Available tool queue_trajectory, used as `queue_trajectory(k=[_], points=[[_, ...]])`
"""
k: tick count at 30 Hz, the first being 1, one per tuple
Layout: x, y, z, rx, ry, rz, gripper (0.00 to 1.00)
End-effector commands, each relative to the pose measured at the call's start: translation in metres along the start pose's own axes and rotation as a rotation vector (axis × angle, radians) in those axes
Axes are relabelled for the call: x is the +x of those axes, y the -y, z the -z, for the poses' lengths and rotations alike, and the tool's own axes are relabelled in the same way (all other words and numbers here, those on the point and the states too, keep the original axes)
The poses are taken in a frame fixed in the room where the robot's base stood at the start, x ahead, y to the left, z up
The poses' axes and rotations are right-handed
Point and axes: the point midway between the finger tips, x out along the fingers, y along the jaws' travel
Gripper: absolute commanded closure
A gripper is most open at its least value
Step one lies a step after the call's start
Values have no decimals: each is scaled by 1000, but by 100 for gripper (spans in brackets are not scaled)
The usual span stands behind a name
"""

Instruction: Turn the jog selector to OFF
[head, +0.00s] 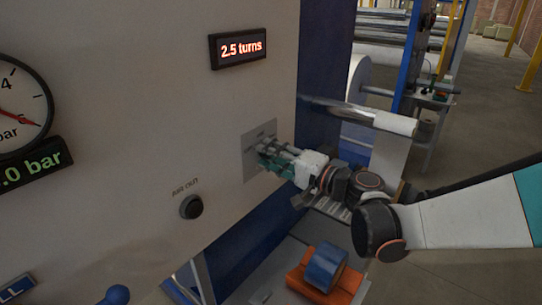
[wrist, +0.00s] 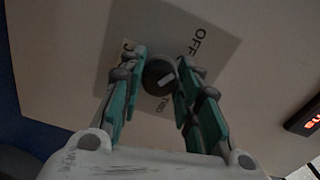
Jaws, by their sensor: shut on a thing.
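The pale mark slants and does not clearly line up with OFF. My gripper (wrist: 158,82) has its two green-padded fingers on either side of the knob, shut on it. In the head view my gripper (head: 265,155) reaches the plate (head: 252,139) on the pale wall panel and hides the knob.
A display (head: 240,48) reading 2.5 turns is above the plate. A pressure gauge (head: 18,112) is at the far left. A blue block in an orange holder (head: 296,280) lies below my arm. A roller (head: 385,121) juts out at the right.

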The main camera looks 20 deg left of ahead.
Motion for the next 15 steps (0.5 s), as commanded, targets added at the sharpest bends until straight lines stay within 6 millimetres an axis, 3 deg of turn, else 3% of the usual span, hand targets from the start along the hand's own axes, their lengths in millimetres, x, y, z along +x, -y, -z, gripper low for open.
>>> queue_trajectory(k=[11, 12, 15], points=[[0, -1, -1, -8, 2, -2, 93], [0, -1, -1, -8, 2, -2, 67], [0, -1, -1, -7, 1, -2, 49]])
